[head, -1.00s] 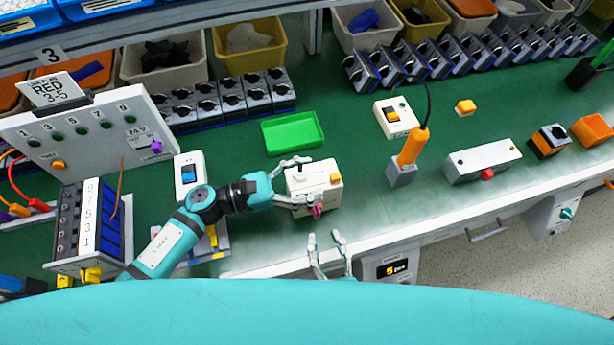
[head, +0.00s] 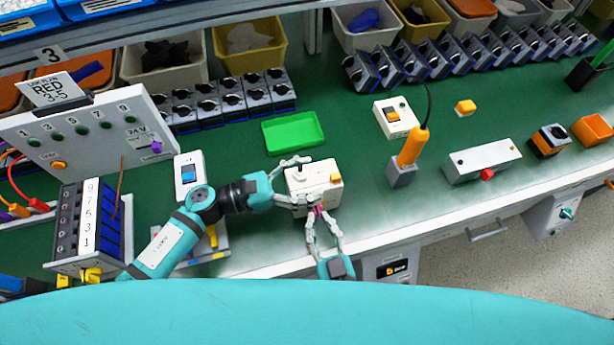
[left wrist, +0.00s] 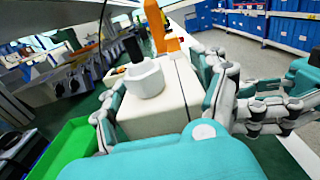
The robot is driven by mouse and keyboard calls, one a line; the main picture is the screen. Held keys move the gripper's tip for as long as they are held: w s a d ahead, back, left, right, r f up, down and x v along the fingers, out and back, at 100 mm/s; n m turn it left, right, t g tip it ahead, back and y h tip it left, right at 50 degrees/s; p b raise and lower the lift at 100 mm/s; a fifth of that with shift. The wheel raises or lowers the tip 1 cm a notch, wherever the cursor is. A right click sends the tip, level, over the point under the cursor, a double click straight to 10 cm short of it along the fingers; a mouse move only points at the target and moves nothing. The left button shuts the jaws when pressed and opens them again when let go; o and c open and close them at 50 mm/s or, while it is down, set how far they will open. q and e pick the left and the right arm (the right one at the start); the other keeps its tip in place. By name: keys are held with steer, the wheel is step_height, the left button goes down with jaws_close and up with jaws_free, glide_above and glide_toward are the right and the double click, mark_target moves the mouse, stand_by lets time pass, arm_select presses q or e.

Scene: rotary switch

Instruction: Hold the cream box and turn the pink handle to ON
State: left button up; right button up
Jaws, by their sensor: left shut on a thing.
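The cream box (head: 322,190) stands on the green bench near its front edge. It has a white knob and an orange button on top, and also shows in the left wrist view (left wrist: 165,112). My left gripper (head: 292,181) is shut on the cream box, with a finger along its back and one along its front. The pink handle (head: 318,210) is on the box's front side, mostly hidden by fingers. My right gripper (head: 318,212) reaches up from the front edge, its fingertips drawn together on the pink handle. The handle's exact angle and any ON mark cannot be read.
A green tray (head: 293,133) lies behind the box. A white switch box (head: 188,175) is to the left. An orange tool in a grey stand (head: 402,172) and a grey control box (head: 482,161) are to the right. Bench between box and stand is clear.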

jaws_close()
steer(key=m, duration=0.5)
steer(key=shift+a, duration=0.1)
steer(key=m, duration=0.4)
steer(key=o, duration=0.7)
jaws_free()
steer(key=shift+m, duration=0.3)
steer(key=shift+s, duration=0.15)
steer(key=shift+v, duration=2.45)
steer(key=x, duration=0.5)
